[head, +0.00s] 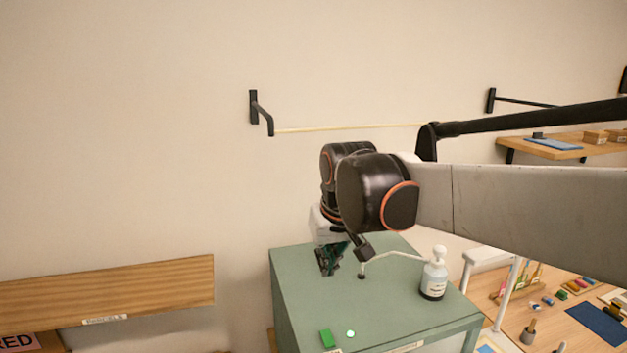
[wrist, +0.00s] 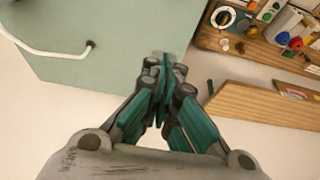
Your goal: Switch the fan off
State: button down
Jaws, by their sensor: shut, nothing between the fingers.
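No fan that I can make out shows in either view. A small green block (head: 327,338) and a lit green light (head: 350,334) sit near the front left of the green cabinet top (head: 300,290); whether they belong to the fan I cannot tell. My gripper (head: 329,268) is over the left part of the cabinet top, behind the green block and apart from it. In the wrist view my gripper (wrist: 163,68) is shut and empty, its fingertips together.
A white bottle (head: 433,280) stands on the cabinet, beside a thin white curved tube (head: 395,254). A wooden shelf (head: 150,285) is at left. The wrist view shows a board with knobs and buttons (wrist: 270,30). A worktable with pigments (head: 550,330) is at right.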

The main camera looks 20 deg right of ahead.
jog(key=g, duration=0.2)
send_over(327, 338)
jog(key=s, duration=0.2)
jog(key=f, duration=0.1)
jog(key=shift+w+a+f+g, duration=0.15)
jog(key=shift+w+g, duration=0.15)
jog(key=shift+w, duration=0.8)
jog(key=f, duration=0.4)
jog(key=w+f, duration=0.1)
jog(key=f, duration=0.4)
jog(key=w+f+p, duration=0.1)
jog(key=f, duration=0.4)
